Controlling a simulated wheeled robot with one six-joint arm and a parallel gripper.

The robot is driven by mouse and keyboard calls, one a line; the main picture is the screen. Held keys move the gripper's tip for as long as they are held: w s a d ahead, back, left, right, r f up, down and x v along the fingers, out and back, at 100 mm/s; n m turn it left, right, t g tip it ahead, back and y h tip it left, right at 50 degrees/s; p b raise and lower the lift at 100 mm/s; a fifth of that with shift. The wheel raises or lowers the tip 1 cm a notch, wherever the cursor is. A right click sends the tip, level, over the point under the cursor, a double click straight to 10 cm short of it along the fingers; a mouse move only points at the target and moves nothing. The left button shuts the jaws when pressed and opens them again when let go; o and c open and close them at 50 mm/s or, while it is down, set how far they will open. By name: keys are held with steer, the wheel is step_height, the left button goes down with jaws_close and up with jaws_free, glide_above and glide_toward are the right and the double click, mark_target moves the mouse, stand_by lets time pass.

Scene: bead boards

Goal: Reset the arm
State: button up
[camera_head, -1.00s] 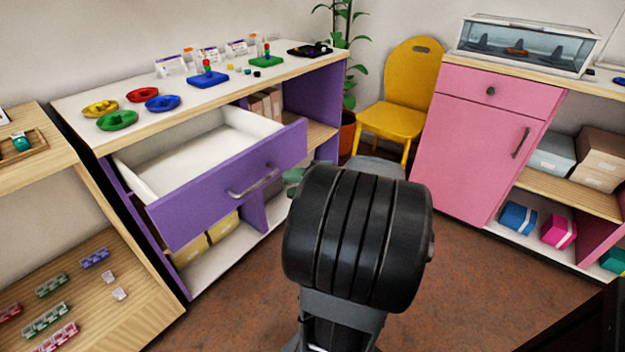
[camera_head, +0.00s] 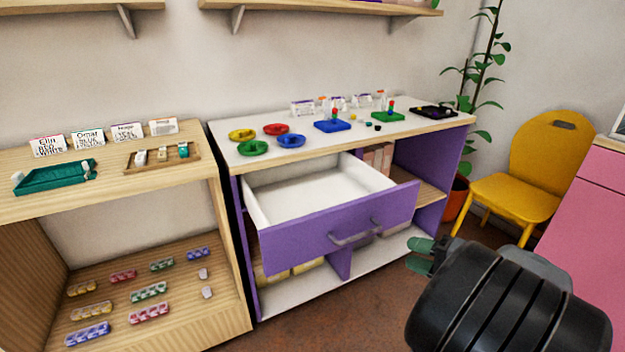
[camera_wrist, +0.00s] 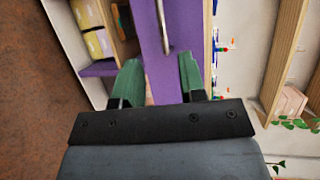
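My arm (camera_head: 510,305) reaches in from the bottom right in the head view. My gripper (camera_head: 420,254) has green fingers, which show beside the drawer's right end, in front of the purple cabinet. In the wrist view my gripper (camera_wrist: 161,72) has its two green fingers spread apart with nothing between them. The purple drawer (camera_head: 330,245) is pulled out and its white inside looks empty. Its grey handle (camera_head: 355,232) also shows in the wrist view (camera_wrist: 164,28), ahead of the fingers. I cannot tell how far the fingertips are from the drawer front.
The white cabinet top (camera_head: 225,140) holds coloured dishes and bead boards. A wooden shelf unit (camera_head: 195,185) at left carries a green tray (camera_head: 52,177), cards and bead strips. A yellow chair (camera_head: 530,165), a plant and a pink cabinet (camera_head: 585,230) stand at right. Brown floor lies between.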

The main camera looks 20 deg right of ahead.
steer(key=shift+a+r, duration=0.1)
steer(key=a+r+n+g+h+p, duration=0.1)
steer(key=a+r+n+g+p, duration=0.3)
steer(key=a+p, duration=0.45)
steer(key=a+r+n+g+p, duration=0.2)
steer(key=a+r+g+p, duration=0.5)
steer(key=p, duration=0.2)
steer(key=a+r+n+h+p, duration=0.5)
steer(key=r+n+h+p, duration=0.2)
steer(key=r+p, duration=0.5)
steer(key=shift+w+r+t+p, duration=0.3)
steer(key=shift+r+t+p, duration=0.1)
steer(key=shift+p, duration=0.05)
